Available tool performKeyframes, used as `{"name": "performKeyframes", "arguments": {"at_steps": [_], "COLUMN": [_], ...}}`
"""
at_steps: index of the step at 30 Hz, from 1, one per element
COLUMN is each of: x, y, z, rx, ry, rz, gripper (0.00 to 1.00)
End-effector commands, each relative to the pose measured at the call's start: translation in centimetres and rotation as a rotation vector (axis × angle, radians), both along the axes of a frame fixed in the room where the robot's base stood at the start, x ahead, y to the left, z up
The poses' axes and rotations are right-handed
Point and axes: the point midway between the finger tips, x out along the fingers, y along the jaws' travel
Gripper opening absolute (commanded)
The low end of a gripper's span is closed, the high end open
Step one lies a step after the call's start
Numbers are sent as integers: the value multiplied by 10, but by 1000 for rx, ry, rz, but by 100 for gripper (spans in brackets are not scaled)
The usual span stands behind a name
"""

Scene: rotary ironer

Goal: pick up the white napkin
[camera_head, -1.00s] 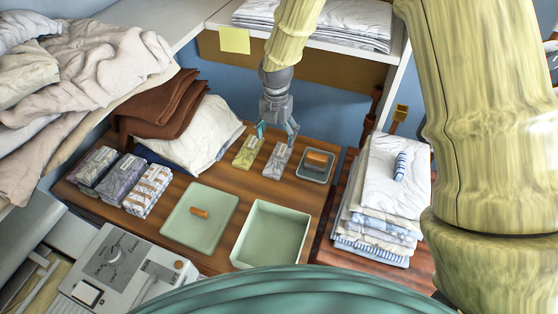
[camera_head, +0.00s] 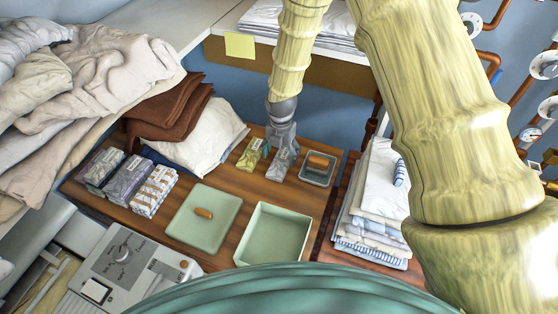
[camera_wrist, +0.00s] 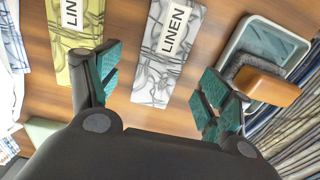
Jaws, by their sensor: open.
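A white and grey patterned folded napkin with a LINEN label (camera_head: 279,166) lies flat on the wooden table. It also shows in the wrist view (camera_wrist: 163,55), between my open fingers. My gripper (camera_head: 281,144) is just above it, and in the wrist view (camera_wrist: 160,92) its teal finger pads stand apart on both sides, the left one over the edge of a yellow-green LINEN napkin (camera_wrist: 75,40). That one also shows in the head view (camera_head: 248,157). The gap between fingers and table is hard to judge.
A small grey tray (camera_head: 304,177) with an orange-handled brush (camera_wrist: 265,86) stands right of the napkin. A square green plate (camera_head: 225,220) and an open green box (camera_head: 248,262) are nearer. Folded linens (camera_head: 372,220) are stacked at right. More napkin packs (camera_head: 125,180) lie left.

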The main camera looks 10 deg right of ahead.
Motion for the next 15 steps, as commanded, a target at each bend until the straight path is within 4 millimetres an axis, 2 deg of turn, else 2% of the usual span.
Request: {"name": "performKeyframes", "arguments": {"at_steps": [9, 15], "x": [-1, -1], "y": [-1, -1], "z": [-26, -31], "rx": [-1, -1], "ry": [1, -1], "rz": [1, 1], "gripper": [79, 79]}}
